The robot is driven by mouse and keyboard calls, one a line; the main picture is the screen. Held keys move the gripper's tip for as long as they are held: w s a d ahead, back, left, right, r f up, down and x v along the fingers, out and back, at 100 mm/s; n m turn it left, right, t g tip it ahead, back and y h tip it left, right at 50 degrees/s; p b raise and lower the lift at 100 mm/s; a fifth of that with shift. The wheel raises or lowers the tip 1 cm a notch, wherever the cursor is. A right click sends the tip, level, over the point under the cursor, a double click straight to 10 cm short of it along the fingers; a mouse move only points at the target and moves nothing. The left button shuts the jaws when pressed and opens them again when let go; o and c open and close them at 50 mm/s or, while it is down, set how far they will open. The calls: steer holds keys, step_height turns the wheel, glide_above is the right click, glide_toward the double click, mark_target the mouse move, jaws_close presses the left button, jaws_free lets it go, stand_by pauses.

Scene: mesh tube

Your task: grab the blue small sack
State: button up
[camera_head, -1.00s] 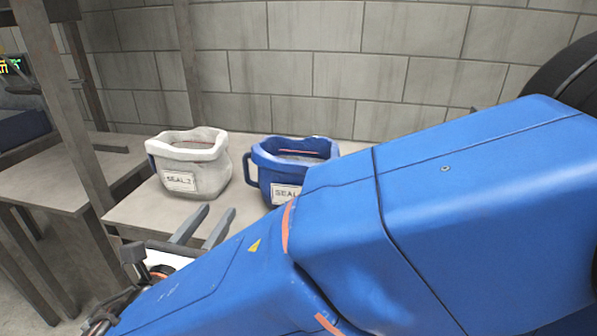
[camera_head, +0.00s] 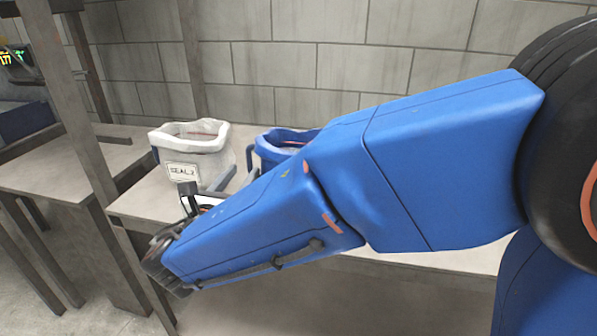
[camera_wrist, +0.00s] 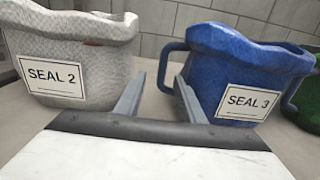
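The blue small sack (camera_wrist: 235,65) stands upright on the table, with a white "SEAL 3" label facing me and a loop handle (camera_wrist: 163,65) on its left side. In the head view the sack (camera_head: 268,150) is partly hidden behind my blue arm. My gripper (camera_wrist: 159,78) is open and empty, its two grey fingers pointing forward. In the wrist view the handle shows between the fingertips; I cannot tell whether the tips reach it. The right finger appears close to the sack's lower left side.
A white sack (camera_wrist: 75,60) labelled "SEAL 2" stands just left of my gripper. A green object (camera_wrist: 308,100) shows at the right edge, beyond the blue sack. The table (camera_head: 140,195) backs onto a block wall (camera_head: 360,50). A grey post (camera_head: 75,120) rises on the left.

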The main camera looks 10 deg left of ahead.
mark_target(248, 167)
steer(key=shift+w+d+f, duration=0.1)
steer(key=shift+w+d, duration=0.05)
steer(key=shift+w, duration=1.1)
steer(key=shift+w+d, duration=0.15)
steer(key=shift+w, duration=1.1)
jaws_close()
